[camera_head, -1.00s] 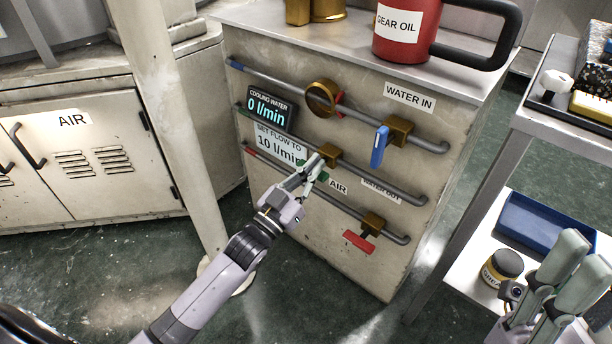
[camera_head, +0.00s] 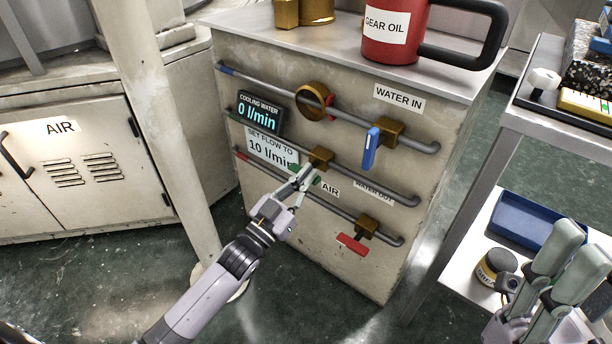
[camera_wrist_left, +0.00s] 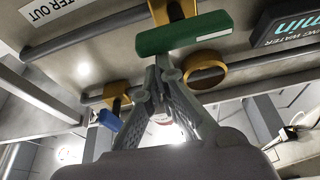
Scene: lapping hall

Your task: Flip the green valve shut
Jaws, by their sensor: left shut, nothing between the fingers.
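The green valve handle (camera_head: 316,181) is on the middle pipe of the cabinet front, below its brass body (camera_head: 320,158). It lies roughly along the pipe, and my left gripper hides part of it. My left gripper (camera_head: 304,176) is shut and empty, with its tips at the handle's middle. In the left wrist view the whole green handle (camera_wrist_left: 183,34) lies across just beyond the left fingertips (camera_wrist_left: 166,66); I cannot tell whether they touch. My right gripper (camera_head: 572,262) is at the lower right, empty, its fingers apart.
A blue handle (camera_head: 371,148) crosses the upper pipe; a red handle (camera_head: 352,244) is on the lower pipe. The flow display (camera_head: 260,113) reads 0 l/min. A post (camera_head: 165,120) stands left of the cabinet. A cart with a blue tray (camera_head: 530,222) is at the right.

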